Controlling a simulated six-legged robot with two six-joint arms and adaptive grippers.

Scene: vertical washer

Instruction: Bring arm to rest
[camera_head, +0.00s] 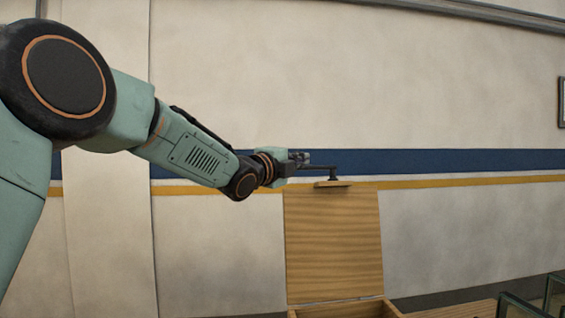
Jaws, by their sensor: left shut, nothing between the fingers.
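My left arm comes in from the left, and its gripper (302,157) is shut and empty. It is up in front of the wall, just above the top left corner of a raised wooden lid (334,240). The lid stands upright at the back of a wooden box (345,309), mostly cut off by the bottom edge. My right gripper is not in view.
A pale wall (450,90) with a blue stripe (450,160) and a yellow stripe fills the background. Dark-framed panels (520,304) stand at the bottom right. A framed item hangs at the right edge. The space right of the lid is clear.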

